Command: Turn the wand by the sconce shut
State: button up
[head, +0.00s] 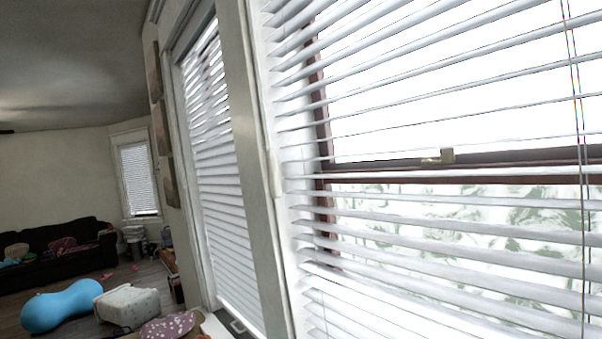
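A white slatted blind (420,225) fills the right half of the head view, close to me. Its slats are tilted open, and bright daylight and foliage show between them. A thin vertical cord or wand (578,120) hangs in front of the slats near the right edge; I cannot tell which it is. No sconce is in view. My gripper is not in view.
A second white blind (215,170) hangs on a window further left, past a pale post (252,150). A blue peanut-shaped cushion (62,305), a white pouf (128,304) and a dark sofa (70,262) stand in the room at left. Some floor there is clear.

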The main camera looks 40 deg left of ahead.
aim_at(271, 159)
jog(key=z, duration=0.05)
jog(key=i, duration=0.95)
jog(key=u, duration=1.3)
